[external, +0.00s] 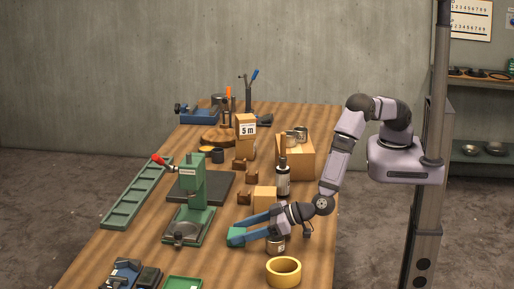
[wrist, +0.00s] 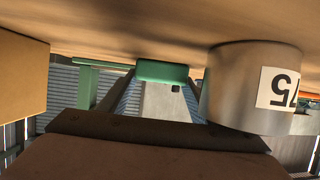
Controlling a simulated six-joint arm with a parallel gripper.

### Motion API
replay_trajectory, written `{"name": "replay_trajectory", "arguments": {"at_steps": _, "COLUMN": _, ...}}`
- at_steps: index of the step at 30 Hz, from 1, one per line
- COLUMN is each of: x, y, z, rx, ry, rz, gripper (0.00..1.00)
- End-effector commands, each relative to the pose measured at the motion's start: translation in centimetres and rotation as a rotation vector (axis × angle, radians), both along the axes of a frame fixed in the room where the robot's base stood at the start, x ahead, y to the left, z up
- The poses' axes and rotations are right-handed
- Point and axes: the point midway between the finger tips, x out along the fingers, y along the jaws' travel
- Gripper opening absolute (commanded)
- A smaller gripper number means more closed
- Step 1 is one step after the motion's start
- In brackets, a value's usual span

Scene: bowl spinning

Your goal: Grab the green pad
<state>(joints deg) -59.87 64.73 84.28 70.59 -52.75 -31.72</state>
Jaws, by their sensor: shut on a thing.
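The green pad (external: 236,238) is at the tip of my gripper (external: 242,230), low over the wooden table near its middle front. In the wrist view the green pad (wrist: 162,71) shows as a short rounded block across the ends of my blue-edged fingers (wrist: 155,90). My gripper is shut on it. The fingers cover part of the pad, and I cannot tell if it touches the table.
A green press (external: 190,210) stands just left of my gripper. A metal cylinder with a label (external: 276,244) is close beside my wrist, and it looms at right in the wrist view (wrist: 235,90). A cardboard block (external: 265,198) stands behind; a yellow ring (external: 284,279) is in front.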

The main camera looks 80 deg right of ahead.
Motion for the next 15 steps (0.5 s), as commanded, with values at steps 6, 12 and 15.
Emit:
{"name": "replay_trajectory", "arguments": {"at_steps": 6, "x": 0.0, "y": 0.1, "z": 0.5, "rx": 0.003, "ry": -0.002, "rz": -0.001, "gripper": 0.36}}
{"name": "replay_trajectory", "arguments": {"at_steps": 12, "x": 0.0, "y": 0.1, "z": 2.4, "rx": 0.005, "ry": -0.003, "rz": 0.0, "gripper": 0.36}}
{"name": "replay_trajectory", "arguments": {"at_steps": 15, "x": 0.0, "y": 0.1, "z": 3.9, "rx": 0.005, "ry": -0.002, "rz": -0.001, "gripper": 0.36}}
